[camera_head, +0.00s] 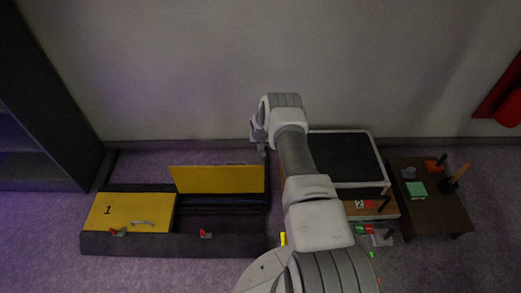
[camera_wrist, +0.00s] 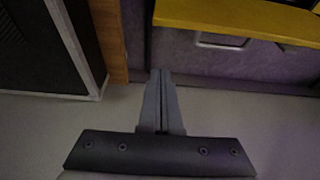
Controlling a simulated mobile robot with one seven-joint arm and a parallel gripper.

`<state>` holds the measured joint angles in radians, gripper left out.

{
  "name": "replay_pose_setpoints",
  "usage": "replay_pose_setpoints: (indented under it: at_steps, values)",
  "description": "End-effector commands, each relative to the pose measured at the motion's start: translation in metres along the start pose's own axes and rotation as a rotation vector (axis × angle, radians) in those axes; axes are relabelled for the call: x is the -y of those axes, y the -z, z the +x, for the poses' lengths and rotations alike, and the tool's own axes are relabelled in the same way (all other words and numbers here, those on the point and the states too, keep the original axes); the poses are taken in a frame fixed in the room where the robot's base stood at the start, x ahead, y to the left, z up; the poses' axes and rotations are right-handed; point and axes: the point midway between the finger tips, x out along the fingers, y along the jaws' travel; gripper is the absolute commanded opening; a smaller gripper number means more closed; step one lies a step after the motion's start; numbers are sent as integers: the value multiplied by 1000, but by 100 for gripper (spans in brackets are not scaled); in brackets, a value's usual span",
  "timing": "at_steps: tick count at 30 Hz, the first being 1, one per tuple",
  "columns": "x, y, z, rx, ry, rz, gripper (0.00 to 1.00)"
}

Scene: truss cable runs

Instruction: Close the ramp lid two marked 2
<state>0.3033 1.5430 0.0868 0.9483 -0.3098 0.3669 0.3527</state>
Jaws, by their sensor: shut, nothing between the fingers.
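The cable ramp (camera_head: 180,244) is a long dark box on the floor. Its left lid, marked 1 (camera_head: 100,212), is yellow and lies closed. The second yellow lid (camera_head: 218,180) stands open, upright at the back of its compartment; no number shows on its visible face. Its edge also shows at the upper right of the wrist view (camera_wrist: 240,18), with a grey handle (camera_wrist: 220,41) behind it. The open compartment shows dark cables (camera_head: 222,203). My gripper (camera_head: 262,150) is shut and empty, behind and right of the raised lid, apart from it. Its closed fingers show in the wrist view (camera_wrist: 161,75).
A black-topped case with a white rim (camera_head: 372,137) stands right of my gripper, above a wooden unit marked 2 (camera_head: 387,212). A dark table (camera_head: 440,208) is at far right. The wall is close behind.

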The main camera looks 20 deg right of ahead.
Motion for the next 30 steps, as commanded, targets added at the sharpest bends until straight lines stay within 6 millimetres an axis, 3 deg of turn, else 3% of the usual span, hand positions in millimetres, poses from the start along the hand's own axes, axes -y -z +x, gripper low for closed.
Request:
replay_pose_setpoints:
  at_steps: [6, 16, 18, 30]
  values:
    - [0, -2, 40, 1, 0, 1, 0]
    - [-1, -2, 82, -1, 0, 1, 0]
    - [0, -4, 72, 2, -1, -1, 0]
    - [0, -30, 64, 1, -1, -3, 0]
